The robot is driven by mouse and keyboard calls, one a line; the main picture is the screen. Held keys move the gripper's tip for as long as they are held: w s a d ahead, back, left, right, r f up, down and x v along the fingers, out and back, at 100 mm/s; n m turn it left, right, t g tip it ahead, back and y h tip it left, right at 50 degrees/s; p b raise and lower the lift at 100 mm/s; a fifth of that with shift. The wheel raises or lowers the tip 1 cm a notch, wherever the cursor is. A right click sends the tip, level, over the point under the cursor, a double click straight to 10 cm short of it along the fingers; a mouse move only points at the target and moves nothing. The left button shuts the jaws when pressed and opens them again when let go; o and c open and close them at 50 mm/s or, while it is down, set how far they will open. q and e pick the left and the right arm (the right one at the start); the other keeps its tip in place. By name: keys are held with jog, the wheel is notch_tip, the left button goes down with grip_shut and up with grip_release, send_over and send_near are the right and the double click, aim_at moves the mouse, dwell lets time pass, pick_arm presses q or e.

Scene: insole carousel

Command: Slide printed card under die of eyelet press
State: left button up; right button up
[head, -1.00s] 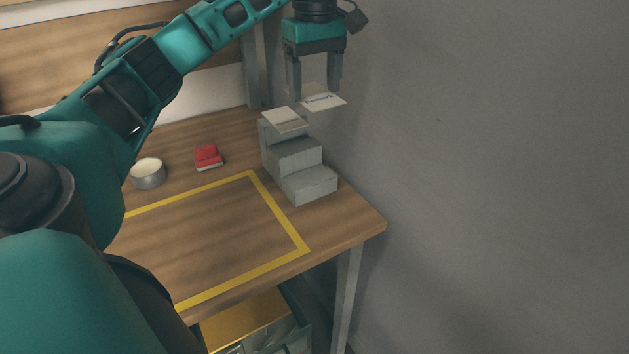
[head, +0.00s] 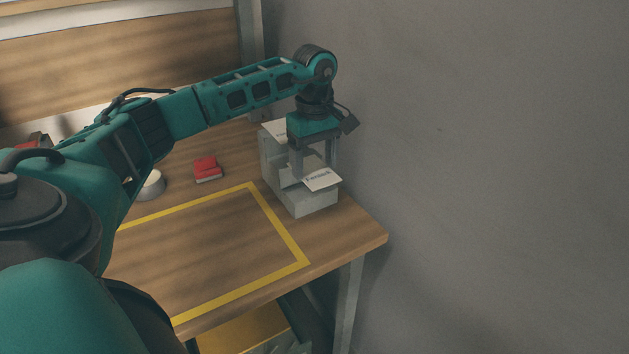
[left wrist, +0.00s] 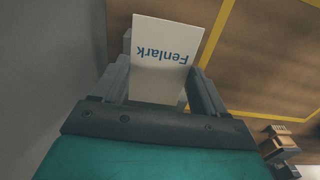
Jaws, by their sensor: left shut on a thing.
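My left gripper (head: 314,176) is shut on a white printed card (head: 324,179). The card sticks out from the fingers, close over the lower steps of a grey stepped block. I cannot tell whether it touches the block. In the left wrist view the card (left wrist: 160,45) lies between the two fingers (left wrist: 158,85) and shows the blue word "Fenlark". I cannot make out the eyelet press or its die for certain; a red and dark thing (head: 36,140) at the left edge is partly hidden by my arm. My right gripper is not in view.
The grey stepped block (head: 312,203) stands near the table's right edge, with a pale card (head: 272,131) on its top step. A small red-topped thing (head: 207,168) and a round tin (head: 151,186) stand left of it. The yellow-taped area (head: 215,240) is clear. A wall rises at right.

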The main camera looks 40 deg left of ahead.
aim_at(314, 171)
pick_arm(q)
jog(key=shift+f, duration=0.65)
notch_tip(314, 171, down, 3)
jog(key=shift+s+d+f, duration=0.1)
jog(key=shift+s+f, duration=0.05)
jog(key=c, duration=0.4)
jog(key=shift+f, duration=0.25)
jog(key=shift+f, duration=0.2)
jog(key=o, duration=1.4)
